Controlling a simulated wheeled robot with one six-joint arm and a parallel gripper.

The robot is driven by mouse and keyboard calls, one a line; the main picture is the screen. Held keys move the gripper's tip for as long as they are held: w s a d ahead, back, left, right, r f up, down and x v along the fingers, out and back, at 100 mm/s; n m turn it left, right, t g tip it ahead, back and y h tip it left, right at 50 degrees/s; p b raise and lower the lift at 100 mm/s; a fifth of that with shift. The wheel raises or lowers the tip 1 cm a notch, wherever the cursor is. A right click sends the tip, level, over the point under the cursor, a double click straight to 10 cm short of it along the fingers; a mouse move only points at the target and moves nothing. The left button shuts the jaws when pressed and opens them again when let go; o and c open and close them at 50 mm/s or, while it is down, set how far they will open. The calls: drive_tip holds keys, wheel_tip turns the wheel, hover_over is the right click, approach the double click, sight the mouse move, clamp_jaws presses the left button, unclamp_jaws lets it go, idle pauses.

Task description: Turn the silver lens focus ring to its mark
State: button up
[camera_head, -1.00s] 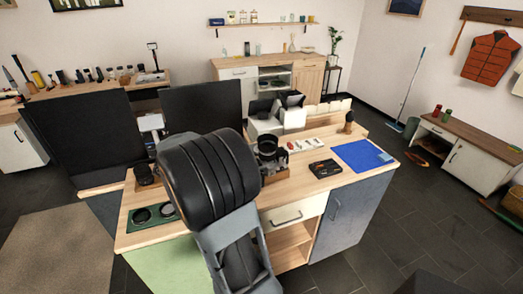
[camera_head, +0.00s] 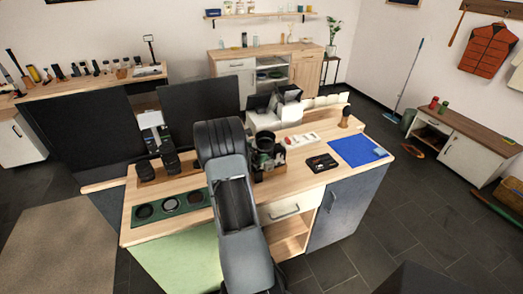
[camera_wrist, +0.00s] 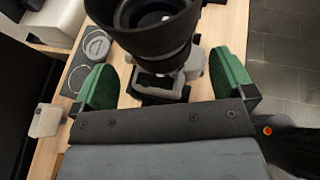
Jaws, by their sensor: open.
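A black lens with a wide, flared front stands at the middle of the desk in the head view (camera_head: 265,142). In the wrist view the lens (camera_wrist: 150,38) points up toward the camera, with its open front at the top of the picture. Grey, silver-looking parts show low around it, but I cannot tell which is the focus ring, and no mark is readable. My gripper (camera_wrist: 163,78) is open, with one green-padded finger on each side of the lens and a visible gap to each. In the head view my arm partly hides the gripper (camera_head: 266,160).
A green tray (camera_head: 190,199) with dark round pieces and a wooden tray with two black lenses (camera_head: 170,163) lie left of my arm. Dark panels (camera_head: 210,105) stand behind. The front right desktop is clear.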

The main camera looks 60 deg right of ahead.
sight(260, 152)
drive_tip(key=shift+p+x, duration=0.3)
drive_tip(key=shift+x, duration=1.65)
drive_tip(key=shift+f, duration=0.1)
drive_tip(key=shift+c, duration=0.3)
drive_tip(key=c, duration=0.8)
drive_tip(key=b, duration=0.1)
drive_tip(key=n+t+b, duration=0.1)
drive_tip(key=b, duration=0.1)
drive_tip(key=shift+s+f+t+b, duration=0.2)
drive_tip(key=shift+f+t+b, duration=0.1)
drive_tip(key=shift+c, duration=0.2)
drive_tip(key=shift+s+r+n+t+h+b, duration=0.1)
drive_tip(key=shift+r+n+t+h+b, duration=0.2)
drive_tip(key=shift+n+t+b, duration=0.7)
